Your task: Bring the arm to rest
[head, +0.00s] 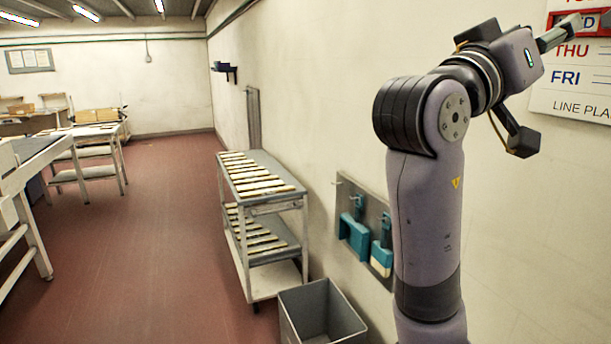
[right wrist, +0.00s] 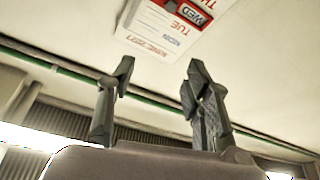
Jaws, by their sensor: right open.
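My right arm (head: 425,205) rises on the right of the head view, bent at the elbow, with its wrist high near the wall. My right gripper (head: 552,82) is open, its fingers spread apart, in front of the wall calendar. In the right wrist view the gripper (right wrist: 160,68) shows both fingers wide apart with nothing between them. The white line plan board (head: 578,85) hangs on the wall beyond it, with a red frame (head: 600,22) around WED. The board also shows upside down in the wrist view (right wrist: 150,28), apart from the fingers. My left gripper is not in view.
A grey shelf cart (head: 275,197) with several pale slats stands along the wall. A grey open bin (head: 322,315) stands before it. A wall panel (head: 350,200) holds teal tools. Tables (head: 90,135) stand at the left. The red floor (head: 150,230) between is clear.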

